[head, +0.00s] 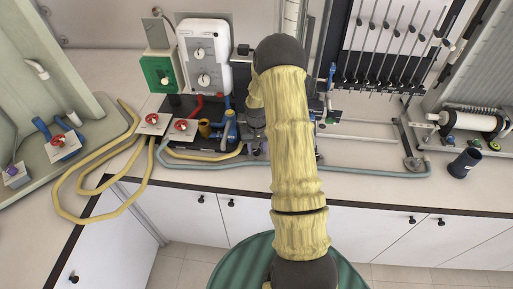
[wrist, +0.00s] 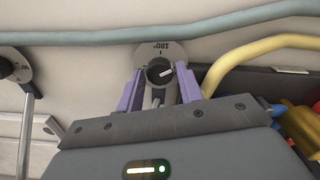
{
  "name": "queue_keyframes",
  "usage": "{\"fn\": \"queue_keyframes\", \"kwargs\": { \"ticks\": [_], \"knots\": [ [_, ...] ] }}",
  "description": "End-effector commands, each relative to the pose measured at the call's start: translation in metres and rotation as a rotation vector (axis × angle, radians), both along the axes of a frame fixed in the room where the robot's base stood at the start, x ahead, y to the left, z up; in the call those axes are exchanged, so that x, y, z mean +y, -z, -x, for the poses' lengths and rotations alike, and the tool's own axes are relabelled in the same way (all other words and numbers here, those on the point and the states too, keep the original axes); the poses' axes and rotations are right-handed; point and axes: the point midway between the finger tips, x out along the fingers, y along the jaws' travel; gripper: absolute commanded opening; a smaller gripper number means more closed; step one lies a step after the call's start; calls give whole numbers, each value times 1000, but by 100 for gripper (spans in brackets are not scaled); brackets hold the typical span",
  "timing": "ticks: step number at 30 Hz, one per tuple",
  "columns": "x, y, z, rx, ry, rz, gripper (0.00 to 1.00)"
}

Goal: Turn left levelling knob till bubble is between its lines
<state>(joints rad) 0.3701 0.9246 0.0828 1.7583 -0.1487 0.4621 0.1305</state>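In the wrist view a dark round levelling knob (wrist: 160,72) with a white pointer mark sits on a grey dial disc marked 180°. My gripper (wrist: 161,80) has its two purple fingers on either side of this knob, with what look like narrow gaps between fingers and knob. In the head view my arm covers this knob and most of my gripper. A second similar knob (wrist: 6,68) stands at the left edge of the wrist view; its foot (head: 414,163) shows at the right in the head view. The bubble and its lines cannot be made out.
A blue-grey hose (head: 385,175) runs along the counter's front, close past the knob. A yellow hose (head: 75,190) loops at left. Red and blue valves (head: 181,125), a white gauge box (head: 204,55) and a dark cup (head: 464,162) stand around. Bare counter lies at right front.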

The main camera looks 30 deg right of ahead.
Motion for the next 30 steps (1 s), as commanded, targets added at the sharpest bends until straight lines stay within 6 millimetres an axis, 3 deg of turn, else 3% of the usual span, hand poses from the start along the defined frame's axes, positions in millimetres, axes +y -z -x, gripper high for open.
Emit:
{"fn": "queue_keyframes", "kwargs": {
  "ticks": [11, 17, 30],
  "knots": [
    [0, -13, 0, -1, 0, -1, 37],
    [0, -44, -1, -3, 0, 1, 37],
    [0, -131, -1, -6, 1, 2, 37]
  ]
}}
